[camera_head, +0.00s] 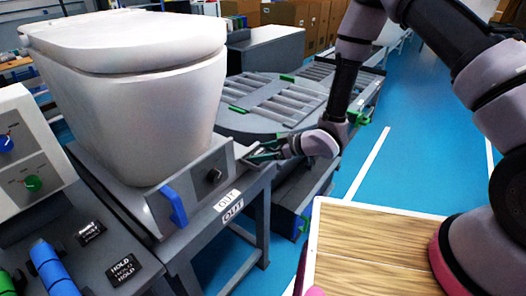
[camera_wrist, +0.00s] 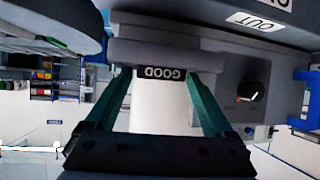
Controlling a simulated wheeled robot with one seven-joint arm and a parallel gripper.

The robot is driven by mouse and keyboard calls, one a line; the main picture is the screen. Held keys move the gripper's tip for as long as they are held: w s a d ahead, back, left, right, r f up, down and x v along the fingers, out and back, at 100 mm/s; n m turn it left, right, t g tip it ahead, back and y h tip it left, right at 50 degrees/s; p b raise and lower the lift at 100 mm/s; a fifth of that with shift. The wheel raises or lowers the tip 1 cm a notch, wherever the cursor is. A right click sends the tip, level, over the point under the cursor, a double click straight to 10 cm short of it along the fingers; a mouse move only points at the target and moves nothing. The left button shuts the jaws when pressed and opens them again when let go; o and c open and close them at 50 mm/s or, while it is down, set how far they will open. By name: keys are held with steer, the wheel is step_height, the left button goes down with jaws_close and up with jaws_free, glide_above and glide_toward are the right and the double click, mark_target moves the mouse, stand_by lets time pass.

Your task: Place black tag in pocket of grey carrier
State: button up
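The black tag (camera_wrist: 161,73) shows in the wrist view with white "GOOD" lettering, upside down. It sits between the green fingertips of my gripper (camera_wrist: 160,77), which is shut on its two sides. The tag is right against a grey ledge on the grey carrier (camera_wrist: 222,62); how deep it is in the pocket is hidden. In the head view my gripper (camera_head: 264,151) is at the right end of the grey carrier (camera_head: 200,192), which has a blue lever and a black knob. The tag cannot be made out there.
A white toilet (camera_head: 140,90) stands on the carrier, close to my gripper. Two black "HOLD" tags (camera_head: 122,269) lie at the lower left. A roller conveyor (camera_head: 270,98) lies behind. A wooden-topped surface (camera_head: 370,255) is at the lower right. Blue floor (camera_head: 415,150) is clear.

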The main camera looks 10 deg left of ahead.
steer(key=shift+r, duration=0.15)
steer(key=shift+s+d+r, duration=0.1)
steer(key=shift+d+r, duration=0.1)
steer(key=shift+d, duration=0.1)
steer(key=v, duration=1.1)
